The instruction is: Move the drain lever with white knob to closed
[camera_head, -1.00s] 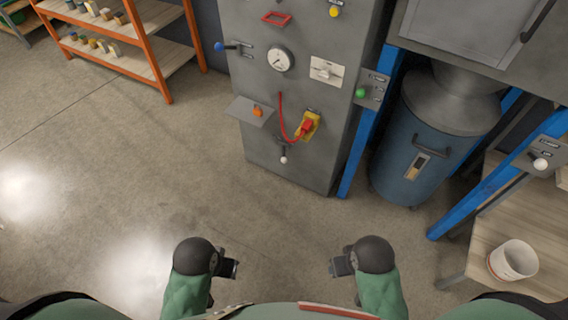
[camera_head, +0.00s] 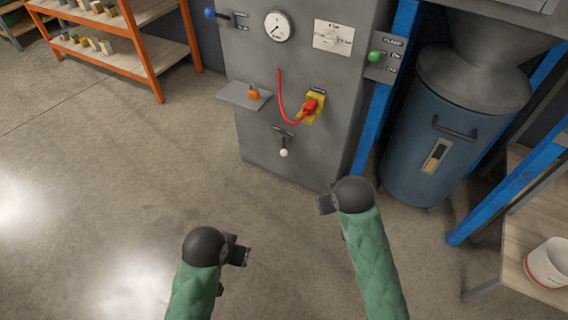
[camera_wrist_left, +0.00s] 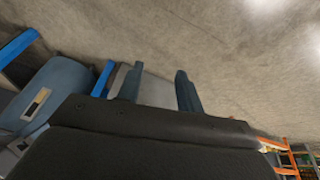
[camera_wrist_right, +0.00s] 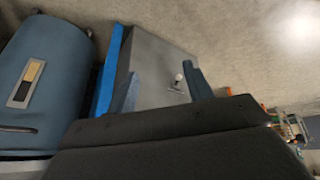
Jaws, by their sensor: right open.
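The drain lever's white knob (camera_head: 283,152) is low on the front of the grey cabinet (camera_head: 262,163), under a small label plate. The lever points downward. The knob also shows in the right wrist view (camera_wrist_right: 178,77), between my right fingers and beyond them. My right gripper (camera_head: 326,204) is open and empty, in front of the cabinet, below and right of the knob in the head view, not touching it. My left gripper (camera_head: 240,252) is open and empty over the floor, farther from the cabinet.
Above the lever are a red cable with a yellow switch (camera_head: 312,108) and a small shelf with an orange padlock (camera_head: 253,93). A blue post (camera_head: 372,130) and blue drum (camera_head: 435,140) stand right. An orange rack (camera_head: 150,65) stands back left. Floor in front is clear.

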